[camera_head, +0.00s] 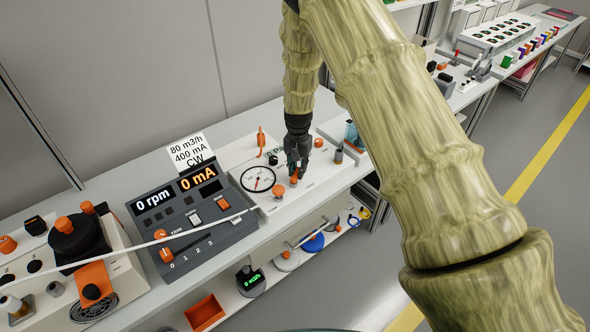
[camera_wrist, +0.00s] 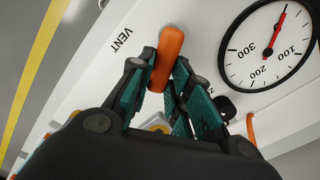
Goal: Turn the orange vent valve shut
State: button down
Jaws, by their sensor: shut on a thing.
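The orange vent valve handle (camera_wrist: 168,55) is an elongated bar on a white panel, next to the printed word VENT, in the wrist view. In the head view the vent valve (camera_head: 294,178) shows small, just right of the dial gauge. My gripper (camera_wrist: 160,82) is shut on the near part of the handle, with a teal-padded finger on each side. In the head view my gripper (camera_head: 297,163) reaches down to the panel from above. The handle's far end sticks out past the fingertips. The handle's base is hidden.
The round gauge (camera_head: 258,179) sits close beside the valve. Another orange knob (camera_head: 318,143) and an upright orange handle (camera_head: 261,139) stand on the same panel. A grey control box (camera_head: 195,210) with displays stands to the left. The floor at right is open.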

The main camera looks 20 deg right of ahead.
aim_at(302, 181)
jog(key=m, duration=0.2)
jog(key=s+m, duration=0.1)
jog(key=d+m, duration=0.1)
jog(key=m, duration=0.1)
jog(key=shift+s+m, duration=0.25)
jog(key=shift+m, duration=0.05)
dwell(0.5)
jog(key=c, duration=1.3)
grip_release()
notch_tip(302, 181, up, 12)
